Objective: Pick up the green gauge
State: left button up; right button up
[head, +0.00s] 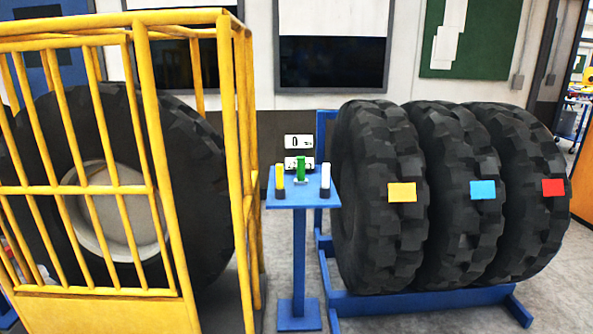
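The green gauge (301,172) stands upright on the small top of a blue pedestal stand (301,200), near the middle of the head view. A yellow gauge (279,180) with a dark lower part stands just to its left. A white gauge (325,178) with a dark lower part stands just to its right. The three are close together but look apart. Neither of my grippers shows in the head view.
A yellow cage (112,190) around a large tyre (200,170) stands close on the left. Three big tyres with yellow (402,192), blue (483,190) and red (553,187) tags stand in a blue rack (425,300) on the right. Floor shows around the pedestal.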

aim_at(300, 179)
jog(key=i+l+u, duration=0.3)
jog(key=i+l, duration=0.15)
jog(key=i, duration=0.15)
jog(key=i+l+u, duration=0.35)
jog(key=i+l, duration=0.2)
